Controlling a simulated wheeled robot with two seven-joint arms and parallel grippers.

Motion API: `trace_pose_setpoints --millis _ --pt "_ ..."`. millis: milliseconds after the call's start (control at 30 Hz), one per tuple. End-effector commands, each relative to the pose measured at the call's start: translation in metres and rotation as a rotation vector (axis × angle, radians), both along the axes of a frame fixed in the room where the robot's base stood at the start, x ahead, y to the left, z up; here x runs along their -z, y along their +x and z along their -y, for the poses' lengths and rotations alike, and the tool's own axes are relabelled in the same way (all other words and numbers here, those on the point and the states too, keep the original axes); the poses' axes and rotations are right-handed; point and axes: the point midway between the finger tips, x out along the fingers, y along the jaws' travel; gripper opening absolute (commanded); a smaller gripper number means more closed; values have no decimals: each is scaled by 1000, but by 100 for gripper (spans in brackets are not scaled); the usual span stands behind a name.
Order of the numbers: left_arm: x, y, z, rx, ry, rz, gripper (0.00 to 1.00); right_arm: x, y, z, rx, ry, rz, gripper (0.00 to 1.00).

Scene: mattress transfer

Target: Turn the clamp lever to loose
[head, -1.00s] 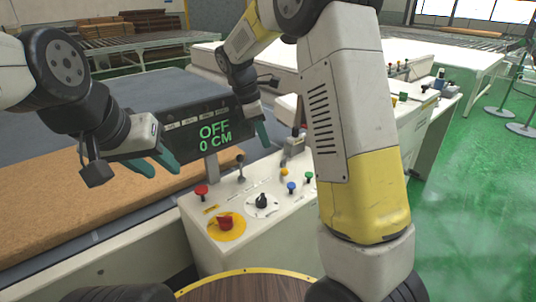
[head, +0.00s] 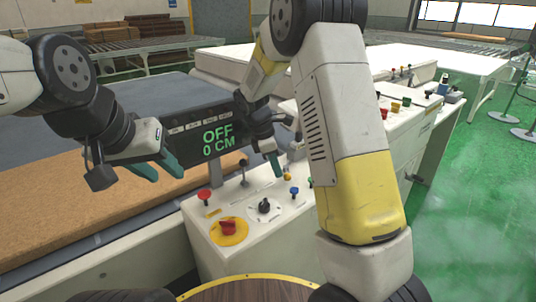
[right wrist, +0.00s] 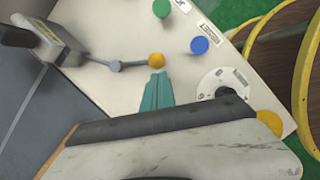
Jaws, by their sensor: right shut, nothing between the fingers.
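The clamp lever, which I take to be the grey arm with a yellow-orange ball end, shows on the white control panel in the right wrist view (right wrist: 118,66). Its ball (head: 288,177) is just past my right fingertips in the head view. My right gripper (head: 279,174) is shut and empty, pointing down at the panel. In the right wrist view its teal fingers (right wrist: 157,76) end right at the ball; I cannot tell whether they touch it. My left gripper (head: 160,172) is open and empty, in front of the display. My right arm hides part of the panel.
The display (head: 205,135) reads OFF and 0 CM. The panel also has a red knob (head: 204,195), a red switch on a yellow disc (head: 229,229), a black dial (head: 264,206), a black-topped stick (head: 243,168) and a blue knob (head: 294,191). The brown mattress (head: 60,215) lies left.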

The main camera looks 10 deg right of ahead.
Motion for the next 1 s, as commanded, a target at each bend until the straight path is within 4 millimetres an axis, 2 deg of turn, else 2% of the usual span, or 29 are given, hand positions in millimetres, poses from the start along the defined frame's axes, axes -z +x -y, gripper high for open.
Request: trace_pose_setpoints --millis 500,1000 --pt "0 0 0 0 0 0 36 3 0 2 -6 0 0 0" --pt "0 0 0 0 0 0 36 3 -4 9 -96 0 0 0"
